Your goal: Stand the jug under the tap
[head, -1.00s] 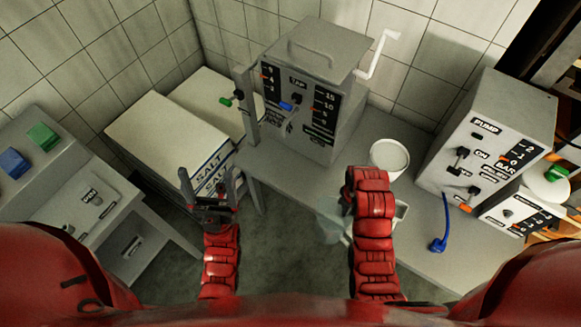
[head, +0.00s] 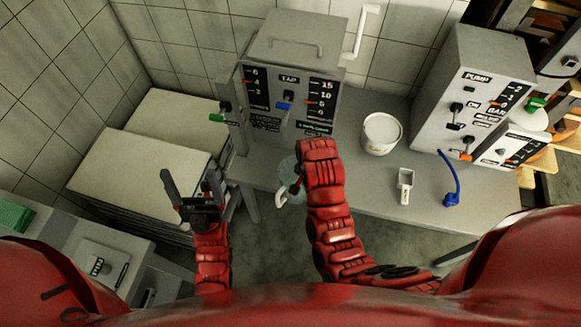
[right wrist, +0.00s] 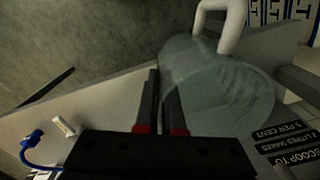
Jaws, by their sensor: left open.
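The jug (right wrist: 222,88) is clear and pale with a white handle (right wrist: 232,28). In the head view the jug (head: 289,172) is partly hidden behind my right arm, near the table's front edge. My right gripper (right wrist: 162,100) is shut on the jug's wall, the fingers close together with the wall between them. The tap unit (head: 284,65) is a grey box with a TAP label and a blue lever (head: 285,106). It stands at the back, beyond the jug; its spout is hidden or too small to tell. My left gripper (head: 191,195) is open and empty, left of the table.
A white tub (head: 381,134) and a small scoop (head: 405,185) are on the grey table (head: 355,185). The pump unit (head: 473,95) with a blue hose (head: 450,180) stands at the right. A green-tipped lever (head: 216,117) sticks out left of the tap unit.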

